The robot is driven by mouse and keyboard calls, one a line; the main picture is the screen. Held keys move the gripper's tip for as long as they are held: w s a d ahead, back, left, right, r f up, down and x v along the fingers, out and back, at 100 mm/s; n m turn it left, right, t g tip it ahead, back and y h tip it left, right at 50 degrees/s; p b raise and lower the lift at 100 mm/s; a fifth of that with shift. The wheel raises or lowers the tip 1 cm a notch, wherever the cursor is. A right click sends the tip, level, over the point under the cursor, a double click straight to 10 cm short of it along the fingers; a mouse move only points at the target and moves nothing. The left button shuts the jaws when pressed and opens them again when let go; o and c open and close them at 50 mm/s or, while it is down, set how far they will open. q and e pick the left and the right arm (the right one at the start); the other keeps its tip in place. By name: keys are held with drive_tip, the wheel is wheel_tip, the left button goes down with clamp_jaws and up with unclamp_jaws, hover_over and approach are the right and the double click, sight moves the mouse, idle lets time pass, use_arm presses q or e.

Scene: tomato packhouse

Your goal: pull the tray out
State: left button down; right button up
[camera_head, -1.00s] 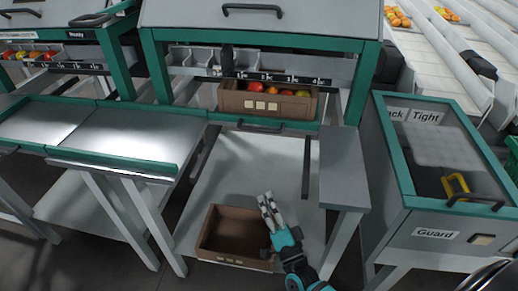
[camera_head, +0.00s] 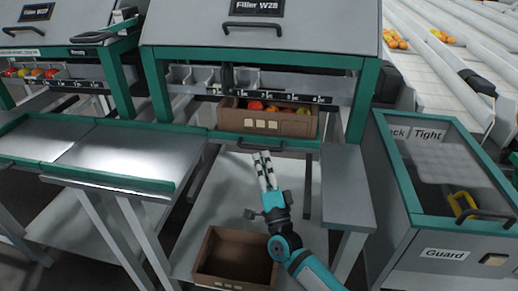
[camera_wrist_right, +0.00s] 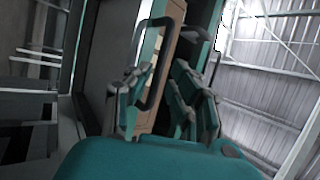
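The tray (camera_head: 225,137) is the green-edged one under the filler marked W28, with a dark bar handle (camera_head: 285,149) on its front. A brown box (camera_head: 232,121) of red, orange and yellow tomatoes stands on it. My right gripper (camera_head: 262,157) is just in front of the handle, fingers pointing at it. In the right wrist view the handle (camera_wrist_right: 143,62) stands ahead of my right gripper (camera_wrist_right: 160,85), roughly in line with the gap between the parted fingers. I cannot tell whether they touch it. My left gripper is not in view.
An empty brown box (camera_head: 206,259) lies on the lower shelf below my right arm. A metal side ledge (camera_head: 346,188) and a guarded box with a clear lid (camera_head: 445,165) stand to the right. A metal table (camera_head: 125,152) stands to the left.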

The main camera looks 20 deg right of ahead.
sight(259, 149)
drive_tip(key=shift+x, duration=2.2)
drive_tip(key=shift+c, duration=0.3)
clamp_jaws()
drive_tip(key=shift+f, duration=0.1)
